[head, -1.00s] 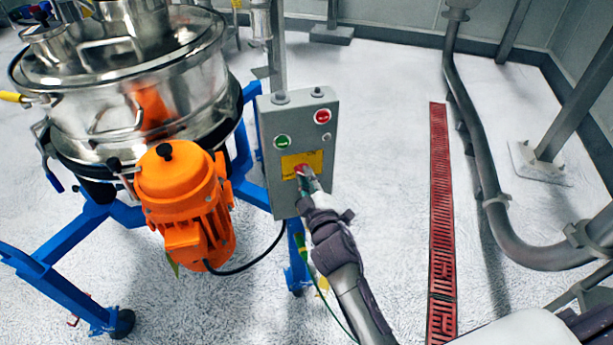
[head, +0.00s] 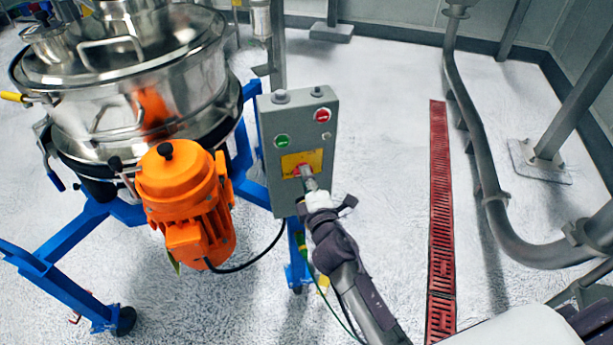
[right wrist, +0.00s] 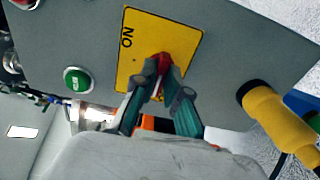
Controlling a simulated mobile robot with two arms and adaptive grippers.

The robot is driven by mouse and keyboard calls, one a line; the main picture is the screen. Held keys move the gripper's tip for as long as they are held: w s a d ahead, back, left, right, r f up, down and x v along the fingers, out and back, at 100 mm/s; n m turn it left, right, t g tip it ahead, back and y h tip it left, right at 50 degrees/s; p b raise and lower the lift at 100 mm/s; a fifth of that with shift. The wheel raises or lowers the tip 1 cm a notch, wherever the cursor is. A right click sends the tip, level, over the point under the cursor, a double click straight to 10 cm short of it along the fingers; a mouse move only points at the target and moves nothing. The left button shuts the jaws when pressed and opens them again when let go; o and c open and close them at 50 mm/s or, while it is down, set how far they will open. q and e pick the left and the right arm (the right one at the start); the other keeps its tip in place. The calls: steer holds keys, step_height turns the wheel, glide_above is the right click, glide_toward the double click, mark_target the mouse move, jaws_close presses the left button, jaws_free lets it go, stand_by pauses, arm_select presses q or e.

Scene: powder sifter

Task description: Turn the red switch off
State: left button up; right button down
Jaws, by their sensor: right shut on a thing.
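The red switch (right wrist: 165,62) sits on a yellow plate (right wrist: 183,42) marked "ON" on the grey control box (head: 284,195). In the head view the yellow plate (head: 313,158) is on the middle of the box front, and the switch is mostly covered by my gripper. My right gripper (right wrist: 160,78) is shut on the red switch, its two fingers at either side of it. The right gripper also shows in the head view (head: 307,176), reaching the box from below. The exact angle of the switch is hard to tell. My left gripper is not in view.
A green button (head: 282,141) and a red button (head: 322,115) sit above the yellow plate. An orange motor (head: 180,190) and steel sifter (head: 120,85) on a blue frame stand left of the box. The floor to the right is open up to a red drain grate (head: 440,200).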

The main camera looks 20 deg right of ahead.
stand_by(0.5)
steer(key=c, duration=1.2)
jaws_free()
steer(key=s, duration=1.2)
steer(key=shift+a, duration=0.25)
